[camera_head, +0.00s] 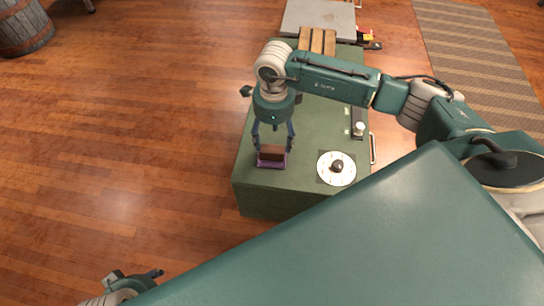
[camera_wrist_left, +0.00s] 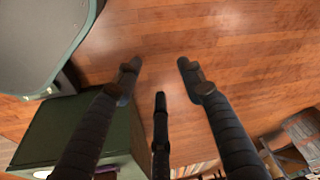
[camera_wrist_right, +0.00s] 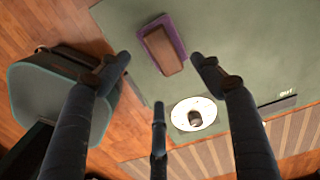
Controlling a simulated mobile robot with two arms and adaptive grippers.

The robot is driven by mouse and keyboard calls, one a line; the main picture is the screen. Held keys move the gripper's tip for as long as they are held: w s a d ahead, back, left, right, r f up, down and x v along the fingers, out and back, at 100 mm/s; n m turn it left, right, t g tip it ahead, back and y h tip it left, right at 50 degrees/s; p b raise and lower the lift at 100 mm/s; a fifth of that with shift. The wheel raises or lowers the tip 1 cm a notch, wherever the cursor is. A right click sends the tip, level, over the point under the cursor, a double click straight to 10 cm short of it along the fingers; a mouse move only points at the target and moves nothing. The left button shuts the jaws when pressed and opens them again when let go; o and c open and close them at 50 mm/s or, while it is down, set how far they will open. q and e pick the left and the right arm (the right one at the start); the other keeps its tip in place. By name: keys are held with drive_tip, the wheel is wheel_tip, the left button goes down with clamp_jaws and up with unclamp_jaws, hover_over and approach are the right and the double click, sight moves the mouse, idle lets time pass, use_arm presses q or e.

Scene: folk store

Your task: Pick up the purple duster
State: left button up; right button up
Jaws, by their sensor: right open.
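The purple duster (camera_head: 271,163), with a brown block-like upper part, lies on the green cabinet top (camera_head: 310,130) near its front left corner. In the right wrist view the duster (camera_wrist_right: 162,44) shows just beyond the fingertips, between their lines. My right gripper (camera_head: 273,142) points down over the duster with its fingers spread to either side; it is empty, and I cannot tell whether the fingers touch it. My left gripper (camera_wrist_left: 159,66) is open and empty over the wooden floor, off the cabinet. Only part of it (camera_head: 137,280) shows at the bottom of the head view.
A white disc with a dark knob (camera_head: 337,168) sits right of the duster. Wooden slats (camera_head: 317,41) and a grey slab (camera_head: 318,16) are at the far end. A barrel (camera_head: 24,27) stands far left. The floor at left is clear.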

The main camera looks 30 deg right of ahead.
sight(273, 151)
wheel_tip(273, 151, down, 3)
drive_tip(key=f+b, duration=0.1)
drive_tip(key=f, duration=0.4)
drive_tip(key=shift+w+b, duration=0.2)
drive_tip(key=shift+b, duration=0.1)
use_arm(q)
drive_tip(key=v, duration=0.4)
drive_tip(key=shift+a+r, duration=0.1)
drive_tip(key=shift+r, duration=0.3)
use_arm(e)
drive_tip(key=c, duration=1.3)
